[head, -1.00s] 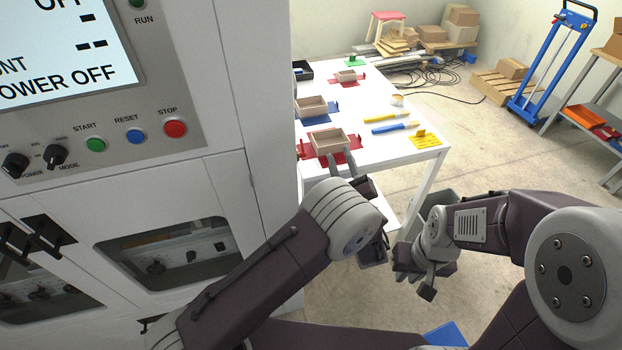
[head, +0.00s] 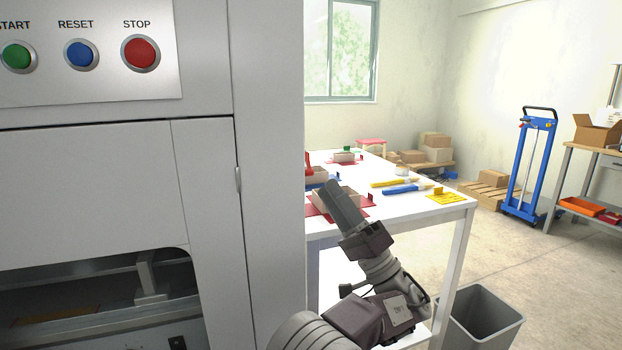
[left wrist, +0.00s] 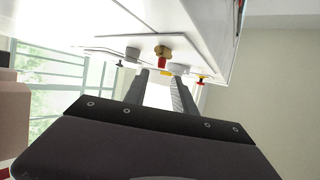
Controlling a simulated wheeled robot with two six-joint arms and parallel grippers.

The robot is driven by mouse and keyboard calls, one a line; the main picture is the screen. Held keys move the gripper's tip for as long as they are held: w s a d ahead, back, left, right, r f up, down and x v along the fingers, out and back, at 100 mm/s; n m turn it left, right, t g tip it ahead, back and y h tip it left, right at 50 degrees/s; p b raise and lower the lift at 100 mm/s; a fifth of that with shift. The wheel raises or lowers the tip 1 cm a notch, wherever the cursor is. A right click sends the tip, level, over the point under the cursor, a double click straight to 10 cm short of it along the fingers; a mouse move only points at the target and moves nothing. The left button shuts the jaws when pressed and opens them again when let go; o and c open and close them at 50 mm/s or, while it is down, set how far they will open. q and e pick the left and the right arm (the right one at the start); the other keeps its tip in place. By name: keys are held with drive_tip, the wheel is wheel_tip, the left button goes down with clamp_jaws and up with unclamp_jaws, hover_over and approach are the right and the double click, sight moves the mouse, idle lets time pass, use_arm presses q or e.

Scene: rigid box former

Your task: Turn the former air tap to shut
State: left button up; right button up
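The box former (head: 205,160) is the large white machine on the left of the head view. My left gripper (head: 338,200) is raised beside its right edge, pointing up and left, in front of the table. In the left wrist view its two fingers (left wrist: 160,88) are apart with nothing between them. Beyond the fingertips there is a white panel with small fittings, among them a brass-coloured knob with a red part (left wrist: 162,56) and a yellow-and-red fitting (left wrist: 201,79). I cannot tell for sure which is the air tap. My right gripper is out of view.
A white table (head: 425,215) stands right of the machine, holding trays, a blue-handled tool (head: 405,189) and a yellow one. A grey bin (head: 482,318) is on the floor at its near right. A blue trolley (head: 530,165) stands farther back. The floor between is clear.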

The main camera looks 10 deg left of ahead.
sight(307, 154)
use_arm(q)
drive_tip(key=p+x, duration=0.2)
drive_tip(key=x, duration=0.7)
drive_tip(key=shift+p, duration=0.3)
clamp_jaws()
